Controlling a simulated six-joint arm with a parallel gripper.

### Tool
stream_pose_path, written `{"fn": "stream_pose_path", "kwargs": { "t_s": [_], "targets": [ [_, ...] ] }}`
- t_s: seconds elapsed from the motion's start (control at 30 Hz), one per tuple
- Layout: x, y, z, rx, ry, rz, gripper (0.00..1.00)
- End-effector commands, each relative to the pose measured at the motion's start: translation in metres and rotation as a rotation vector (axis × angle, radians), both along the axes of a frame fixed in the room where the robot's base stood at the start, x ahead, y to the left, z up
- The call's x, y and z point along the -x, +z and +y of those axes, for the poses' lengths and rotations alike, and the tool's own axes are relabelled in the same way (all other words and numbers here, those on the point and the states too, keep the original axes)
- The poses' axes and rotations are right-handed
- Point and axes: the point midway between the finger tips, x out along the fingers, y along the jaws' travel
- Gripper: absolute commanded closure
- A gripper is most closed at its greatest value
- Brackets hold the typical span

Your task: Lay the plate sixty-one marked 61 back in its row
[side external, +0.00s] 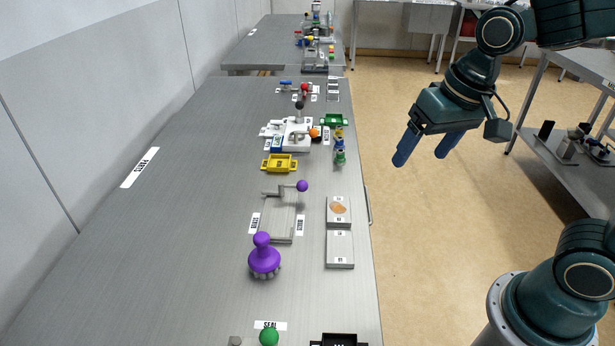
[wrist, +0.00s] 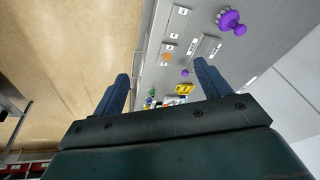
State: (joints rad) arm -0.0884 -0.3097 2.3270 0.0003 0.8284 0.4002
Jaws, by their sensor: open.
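Two pale plates lie end to end near the bench's right edge in the side view. The far plate (side external: 339,220) bears an orange-tan oval patch, and the near plate (side external: 340,249) is plain. Both carry small printed labels, too small to read, so I cannot tell which is 61. In the wrist view the plates show at the top, with the orange patch (wrist: 168,57) between small labels. My gripper (side external: 421,158) is open and empty, raised over the floor right of the bench. Its fingers (wrist: 161,72) frame the bench in the wrist view.
A purple knobbed stamp (side external: 264,261) stands left of the near plate. A grey frame with a purple-balled lever (side external: 302,186) is beyond it. A yellow tray (side external: 280,163), white fixture and small coloured parts stand farther back. The bench's left side is mostly clear.

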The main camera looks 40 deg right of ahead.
Motion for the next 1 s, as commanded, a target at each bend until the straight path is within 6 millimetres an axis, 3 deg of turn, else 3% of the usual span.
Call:
{"fn": "stream_pose_path", "kwargs": {
  "t_s": [0.2, 0.5, 1.0],
  "targets": [
    [0.038, 0.018, -0.012, 0.047, 0.114, -0.089, 0.24],
    [0.079, 0.026, -0.022, 0.121, 0.246, -0.178, 0.24],
    [0.089, 0.026, -0.024, 0.146, 0.283, -0.199, 0.24]
  ]
}}
